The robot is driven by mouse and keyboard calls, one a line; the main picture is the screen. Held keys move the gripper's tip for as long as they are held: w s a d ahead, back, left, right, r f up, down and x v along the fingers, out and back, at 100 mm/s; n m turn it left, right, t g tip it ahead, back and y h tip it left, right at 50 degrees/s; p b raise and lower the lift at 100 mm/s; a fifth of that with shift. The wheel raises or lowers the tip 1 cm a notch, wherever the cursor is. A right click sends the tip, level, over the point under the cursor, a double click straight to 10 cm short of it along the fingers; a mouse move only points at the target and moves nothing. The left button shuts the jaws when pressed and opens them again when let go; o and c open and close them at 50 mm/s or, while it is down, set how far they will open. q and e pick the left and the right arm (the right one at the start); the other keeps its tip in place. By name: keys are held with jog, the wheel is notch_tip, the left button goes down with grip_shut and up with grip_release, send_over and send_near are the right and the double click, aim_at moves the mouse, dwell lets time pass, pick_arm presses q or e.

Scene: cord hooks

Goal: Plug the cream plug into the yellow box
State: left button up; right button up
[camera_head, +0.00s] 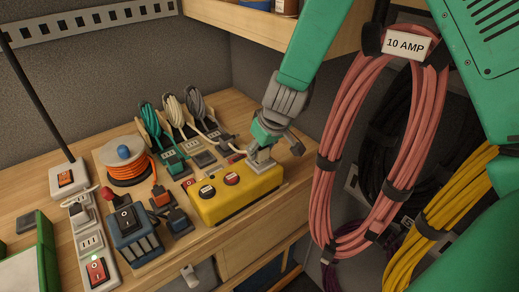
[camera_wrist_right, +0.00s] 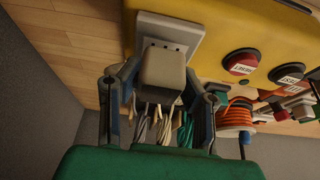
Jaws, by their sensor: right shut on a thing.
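My right gripper (camera_head: 264,162) is above the box's right end. In the right wrist view, the right gripper (camera_wrist_right: 163,92) is shut on the cream plug (camera_wrist_right: 163,70), one finger on each side. The plug overlaps the socket plate; I cannot tell whether it is seated or just in front of it. In the head view the gripper mostly hides the plug. My left gripper is not in view.
Coiled green (camera_head: 150,122), cream (camera_head: 173,112) and grey cords (camera_head: 195,107) stand behind the box. An orange cord reel (camera_head: 128,170), a blue switch block (camera_head: 130,228) and a power strip (camera_head: 90,240) are left. A pink cord coil (camera_head: 345,160) hangs close on the right.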

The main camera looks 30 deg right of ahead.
jog(key=shift+s+p, duration=0.1)
jog(key=shift+p, duration=0.4)
dwell(1.4)
jog(key=shift+f+b, duration=0.35)
jog(key=shift+f, duration=0.2)
dwell(0.4)
jog(key=o, duration=1.3)
jog(key=shift+c, duration=0.2)
jog(key=shift+r, duration=0.1)
jog(key=shift+r, duration=0.25)
jog(key=v, duration=1.1)
jog(key=shift+r, duration=0.1)
